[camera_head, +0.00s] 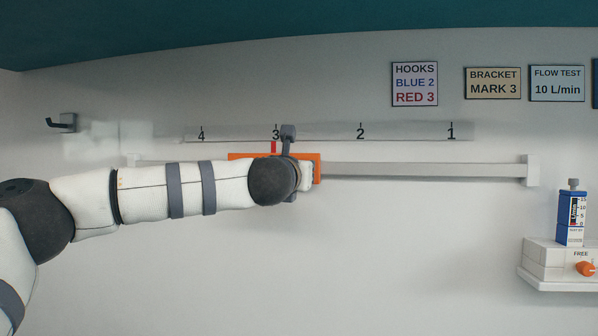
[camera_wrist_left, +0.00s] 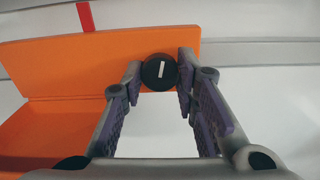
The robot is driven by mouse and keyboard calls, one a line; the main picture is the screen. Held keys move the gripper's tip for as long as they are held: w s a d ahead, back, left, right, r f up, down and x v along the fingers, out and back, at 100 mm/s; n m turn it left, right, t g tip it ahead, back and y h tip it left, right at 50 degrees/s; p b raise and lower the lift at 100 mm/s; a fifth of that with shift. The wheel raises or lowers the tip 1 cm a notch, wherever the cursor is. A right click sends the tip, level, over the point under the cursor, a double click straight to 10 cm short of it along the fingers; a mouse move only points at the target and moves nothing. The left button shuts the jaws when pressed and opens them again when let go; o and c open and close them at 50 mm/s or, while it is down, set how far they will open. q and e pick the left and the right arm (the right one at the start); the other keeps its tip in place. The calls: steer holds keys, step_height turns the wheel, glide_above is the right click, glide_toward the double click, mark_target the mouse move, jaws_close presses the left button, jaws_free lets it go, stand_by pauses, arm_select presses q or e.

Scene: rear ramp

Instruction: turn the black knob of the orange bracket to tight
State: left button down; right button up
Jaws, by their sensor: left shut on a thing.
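The orange bracket (camera_head: 317,168) sits on the white rail with its red pointer (camera_head: 274,147) just below mark 3. In the left wrist view the bracket (camera_wrist_left: 60,70) fills the left, and its red pointer (camera_wrist_left: 86,16) shows at the top. My left gripper (camera_wrist_left: 160,84) is shut on the knob, with a finger on each side. In the head view my left wrist and hand (camera_head: 285,178) hide the knob and much of the bracket. My right gripper is not in view.
The rail (camera_head: 430,169) runs along the wall under a scale (camera_head: 320,131) marked 4 to 1. A black hook (camera_head: 64,122) is at the left. A shelf (camera_head: 560,282) with a blue flow meter (camera_head: 571,218) and an orange knob (camera_head: 586,268) is at the right. Signs hang above; one reads "BRACKET MARK 3".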

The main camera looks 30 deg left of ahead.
arm_select(q)
steer(key=shift+a+r+m, duration=0.1)
steer(key=shift+r+m, duration=0.05)
steer(key=shift+m, duration=7.75)
steer(key=c, duration=1.3)
jaws_free()
steer(key=shift+s, duration=0.1)
steer(key=v, duration=1.2)
